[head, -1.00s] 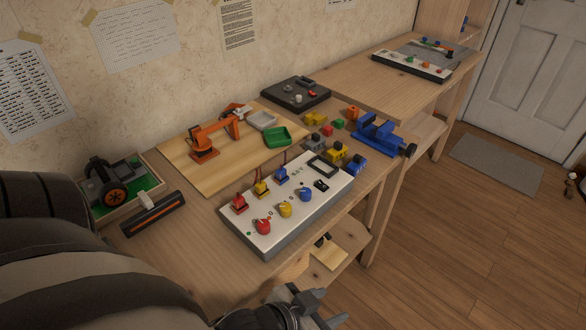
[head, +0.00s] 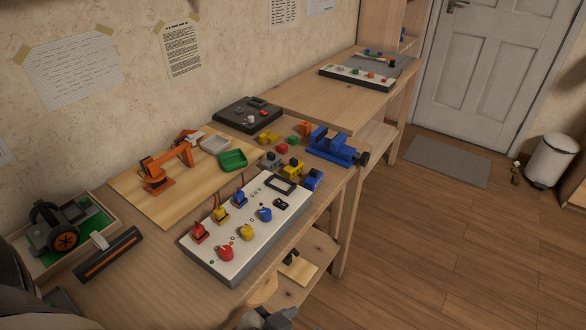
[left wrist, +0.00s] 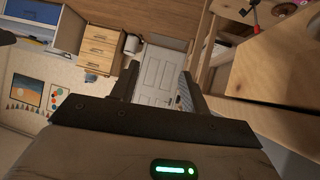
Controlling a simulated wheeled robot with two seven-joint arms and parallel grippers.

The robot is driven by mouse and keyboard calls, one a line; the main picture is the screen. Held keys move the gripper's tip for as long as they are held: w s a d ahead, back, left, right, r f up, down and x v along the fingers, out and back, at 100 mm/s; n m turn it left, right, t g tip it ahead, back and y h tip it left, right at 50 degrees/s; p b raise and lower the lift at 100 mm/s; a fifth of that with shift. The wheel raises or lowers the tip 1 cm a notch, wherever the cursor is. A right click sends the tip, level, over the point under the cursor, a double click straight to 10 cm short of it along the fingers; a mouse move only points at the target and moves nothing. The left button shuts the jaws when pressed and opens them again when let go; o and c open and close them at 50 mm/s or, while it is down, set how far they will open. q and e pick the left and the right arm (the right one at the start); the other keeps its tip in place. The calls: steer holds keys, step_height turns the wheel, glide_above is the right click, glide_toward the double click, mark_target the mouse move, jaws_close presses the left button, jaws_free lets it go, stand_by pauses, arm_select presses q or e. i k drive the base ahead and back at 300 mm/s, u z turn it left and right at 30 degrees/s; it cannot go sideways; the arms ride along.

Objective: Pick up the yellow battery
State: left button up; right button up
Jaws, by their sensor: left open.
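A small yellow block with a dark part (head: 292,168), which looks like the yellow battery, sits on the workbench between a grey block (head: 270,160) and a blue one (head: 312,180), behind the white control panel. Part of a grey gripper, apparently my left gripper (head: 272,319), shows at the bottom edge of the head view, in front of the bench and well away from the yellow block. In the left wrist view my left gripper (left wrist: 160,90) is open, with nothing between its fingers; they point toward the door. The yellow block is not visible there. My right gripper is not in view.
The white panel (head: 222,260) with knobs lies at the bench's front. A blue vise (head: 335,147) stands right of the blocks. Another yellow piece (head: 268,138) lies behind them. An orange robot arm model (head: 160,180) stands left. The floor (head: 440,260) at right is clear.

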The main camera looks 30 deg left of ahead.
mark_target(295, 167)
steer(key=k, duration=1)
steer(key=z, duration=1.9)
steer(key=i, duration=0.7)
steer(key=u, duration=1.8)
steer(key=i, duration=3)
